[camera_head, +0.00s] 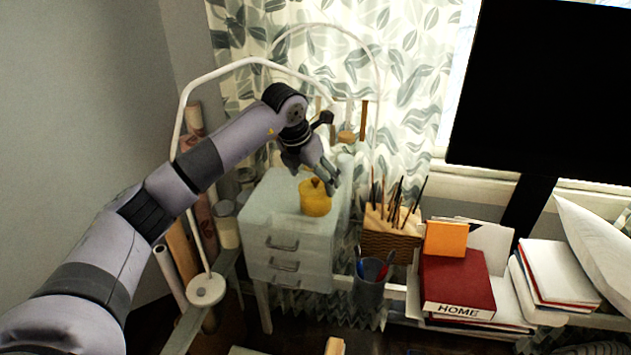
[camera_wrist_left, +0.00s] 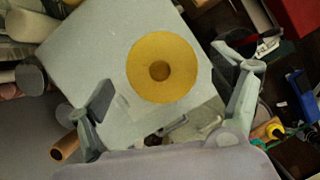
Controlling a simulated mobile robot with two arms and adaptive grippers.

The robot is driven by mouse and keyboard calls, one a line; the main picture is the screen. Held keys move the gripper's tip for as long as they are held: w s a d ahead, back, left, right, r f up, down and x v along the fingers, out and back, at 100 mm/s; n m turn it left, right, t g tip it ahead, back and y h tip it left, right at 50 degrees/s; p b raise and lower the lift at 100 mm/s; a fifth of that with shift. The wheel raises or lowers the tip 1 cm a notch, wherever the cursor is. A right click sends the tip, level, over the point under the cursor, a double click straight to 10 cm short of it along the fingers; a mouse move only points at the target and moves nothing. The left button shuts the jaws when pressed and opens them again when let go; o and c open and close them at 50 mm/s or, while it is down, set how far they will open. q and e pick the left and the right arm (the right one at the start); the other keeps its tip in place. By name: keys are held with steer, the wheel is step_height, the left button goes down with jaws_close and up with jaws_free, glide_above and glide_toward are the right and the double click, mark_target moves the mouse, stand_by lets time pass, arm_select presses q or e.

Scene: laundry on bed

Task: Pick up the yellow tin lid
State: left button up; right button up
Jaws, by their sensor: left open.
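The yellow tin lid (camera_wrist_left: 162,50) is round with a brown knob (camera_wrist_left: 159,70) at its centre. It sits on a yellow tin (camera_head: 315,203) that stands on top of a small white drawer cabinet (camera_head: 270,225). My left gripper (camera_head: 325,180) is close above the tin in the head view, and its fingers hide part of the lid there. In the left wrist view my left gripper (camera_wrist_left: 165,105) is open, with its two fingers spread wide and the lid lying beyond them, between their lines. The fingers appear apart from the lid. My right gripper is in neither view.
A wicker holder (camera_head: 391,245) with thin sticks and a dark pen cup (camera_head: 370,283) stand right of the cabinet. A red book (camera_head: 455,283) lies farther right. A white lamp stand (camera_head: 205,289) and rolled papers (camera_head: 170,275) are at the left. The cabinet top around the tin is mostly bare.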

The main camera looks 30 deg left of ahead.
arm_select(q)
steer(key=shift+w+f, duration=0.15)
steer(key=shift+f, duration=0.3)
steer(key=shift+d, duration=0.1)
steer(key=c, duration=1.5)
